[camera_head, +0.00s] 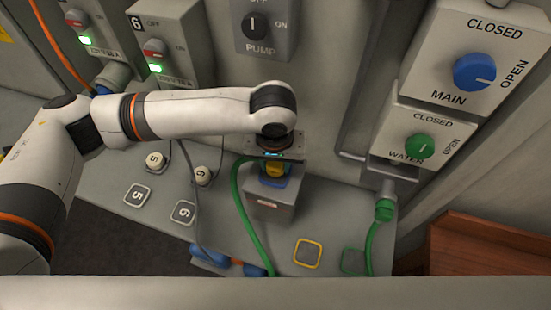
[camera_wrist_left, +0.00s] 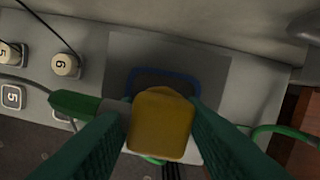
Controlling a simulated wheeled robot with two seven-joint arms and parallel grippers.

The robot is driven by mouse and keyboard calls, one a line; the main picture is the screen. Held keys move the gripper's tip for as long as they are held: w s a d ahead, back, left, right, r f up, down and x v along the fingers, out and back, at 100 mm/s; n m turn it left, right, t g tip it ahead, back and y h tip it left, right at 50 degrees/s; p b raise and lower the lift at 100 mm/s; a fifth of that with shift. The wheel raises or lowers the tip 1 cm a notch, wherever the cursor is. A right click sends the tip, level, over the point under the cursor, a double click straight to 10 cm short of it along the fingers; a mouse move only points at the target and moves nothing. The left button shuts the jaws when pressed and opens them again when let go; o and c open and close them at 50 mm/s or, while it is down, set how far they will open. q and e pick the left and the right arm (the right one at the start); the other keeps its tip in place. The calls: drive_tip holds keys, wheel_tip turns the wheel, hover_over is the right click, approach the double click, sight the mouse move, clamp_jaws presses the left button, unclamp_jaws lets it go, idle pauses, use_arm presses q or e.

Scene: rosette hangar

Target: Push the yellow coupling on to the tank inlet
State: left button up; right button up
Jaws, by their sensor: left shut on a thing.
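The yellow coupling (camera_head: 275,170) is between the fingers of my left gripper (camera_head: 274,168), just above a grey box with a blue ring on top, the tank inlet (camera_head: 270,200). In the left wrist view the yellow coupling (camera_wrist_left: 161,122) sits between the two green fingers, and the inlet's blue rim (camera_wrist_left: 165,75) shows behind it. Whether coupling and inlet touch, I cannot tell. A green hose (camera_head: 245,215) runs from the coupling down over the bench edge. My right gripper is not in view.
A yellow-outlined square (camera_head: 307,253) lies on the bench right of the inlet. A second green hose (camera_head: 370,245) hangs from the water valve box (camera_head: 420,140). Round plugs 5 (camera_head: 155,161) and 6 (camera_head: 203,175) stand left. The pump switch (camera_head: 262,28) is above my arm.

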use_arm(q)
drive_tip(key=shift+f, duration=0.25)
drive_tip(key=o, duration=1)
drive_tip(key=r, duration=0.4)
drive_tip(key=s+r+b, duration=0.1)
drive_tip(key=r, duration=0.3)
drive_tip(key=r+b, duration=0.1)
drive_tip(key=r, duration=0.3)
drive_tip(key=shift+s+a, duration=0.1)
drive_tip(key=shift+s, duration=0.1)
drive_tip(key=shift+f, duration=0.1)
